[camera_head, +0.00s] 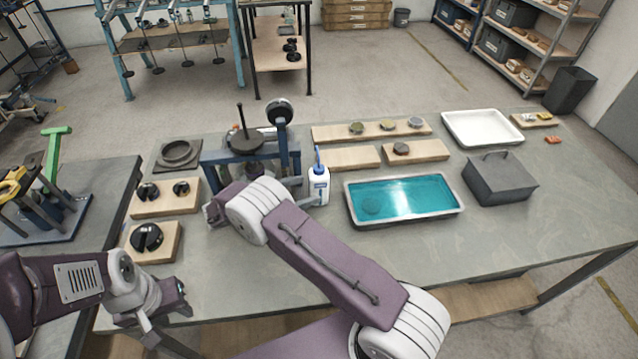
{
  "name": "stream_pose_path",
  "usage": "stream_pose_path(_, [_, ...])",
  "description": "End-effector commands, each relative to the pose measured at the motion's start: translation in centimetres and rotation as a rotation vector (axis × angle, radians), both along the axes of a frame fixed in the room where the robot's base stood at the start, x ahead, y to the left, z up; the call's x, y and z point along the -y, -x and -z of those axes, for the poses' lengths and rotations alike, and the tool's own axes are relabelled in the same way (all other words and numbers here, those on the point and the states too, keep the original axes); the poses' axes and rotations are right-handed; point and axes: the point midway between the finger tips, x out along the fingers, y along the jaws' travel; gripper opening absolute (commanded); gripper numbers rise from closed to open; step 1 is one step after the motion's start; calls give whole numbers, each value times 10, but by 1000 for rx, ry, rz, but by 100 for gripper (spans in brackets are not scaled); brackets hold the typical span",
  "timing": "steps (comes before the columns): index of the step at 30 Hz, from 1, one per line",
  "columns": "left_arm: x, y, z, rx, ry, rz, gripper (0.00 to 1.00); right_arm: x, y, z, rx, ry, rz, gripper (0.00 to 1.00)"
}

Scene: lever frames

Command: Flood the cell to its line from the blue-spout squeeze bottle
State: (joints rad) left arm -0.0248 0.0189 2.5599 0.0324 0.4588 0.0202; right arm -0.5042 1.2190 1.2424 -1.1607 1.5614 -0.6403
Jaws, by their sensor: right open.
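The squeeze bottle (319,188) is white with a blue spout and a blue label. It stands upright on the bench, just right of the blue-framed apparatus (232,165). This frame carries a dark disc, a vertical rod and a round dial. The cell seems to be inside it, but my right arm covers its lower part and I see no fill line. My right gripper (306,193) is open, with its grey fingers close beside the bottle; contact is unclear. My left gripper (178,315) is low at the bench's front left, away from the bottle; its jaw opening is unclear.
A tray of teal liquid (405,217) lies right of the bottle. A grey lidded box (500,179) and a white tray (482,115) stand further right. Wooden boards with small discs (372,131) lie behind. Boards with black knobs (165,197) are at left. The front right bench is clear.

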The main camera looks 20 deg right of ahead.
Motion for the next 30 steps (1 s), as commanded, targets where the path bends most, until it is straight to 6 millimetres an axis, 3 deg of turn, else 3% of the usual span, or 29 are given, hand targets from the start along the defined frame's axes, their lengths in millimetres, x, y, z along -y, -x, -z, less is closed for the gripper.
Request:
stream_pose_path(6, [0,0,-2,0,0,0,36,31,-5,8,-2,0,4,73])
stream_pose_path(12, [0,0,-1,0,0,0,36,48,-8,13,0,0,3,73])
stream_pose_path(23, [0,0,-1,0,0,0,36,53,-10,15,1,-1,1,73])
stream_pose_path(24, [0,0,-1,0,0,0,36,53,-10,15,1,-1,1,70])
stream_pose_path(27, [0,0,-1,0,0,0,36,53,-9,15,1,-1,1,42])
stream_pose_path(30, [0,0,-1,0,0,0,36,53,-10,14,2,0,1,38])
